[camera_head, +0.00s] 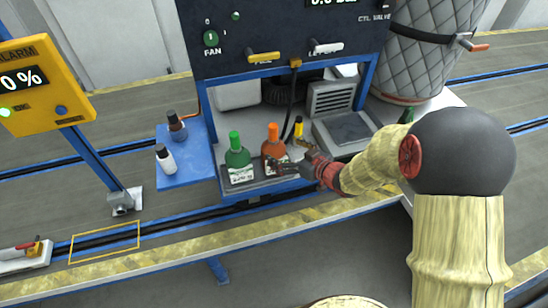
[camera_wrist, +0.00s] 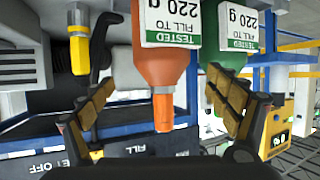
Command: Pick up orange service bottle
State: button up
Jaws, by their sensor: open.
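The orange service bottle (camera_head: 273,143) stands upright on the grey shelf, with a white label on its body. In the wrist view, which is upside down, the orange bottle (camera_wrist: 163,65) appears between my two open fingers, its tapered neck and cap pointing down the picture. My gripper (camera_head: 284,167) is at the front right of the bottle in the head view and hides part of its lower body. In the wrist view my gripper (camera_wrist: 163,98) is open and empty, one finger on each side of the bottle. I cannot tell whether either finger touches it.
A green bottle (camera_head: 237,158) stands close left of the orange one; a yellow-topped item (camera_head: 298,127) is to its right. A blue side tray (camera_head: 190,172) carries a white bottle (camera_head: 165,158) and a dark bottle (camera_head: 177,126). The control panel (camera_head: 280,35) overhangs behind.

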aim_at(278, 149)
jog(key=b+x, duration=0.1)
jog(key=x, duration=0.2)
jog(key=b+x, duration=0.1)
jog(key=x, duration=0.2)
jog(key=shift+a+f, duration=0.15)
jog(key=shift+f, duration=0.15)
jog(key=shift+r, duration=0.1)
jog(key=shift+c, duration=1)
jog(key=c, duration=1.9)
jog(key=shift+c, duration=0.5)
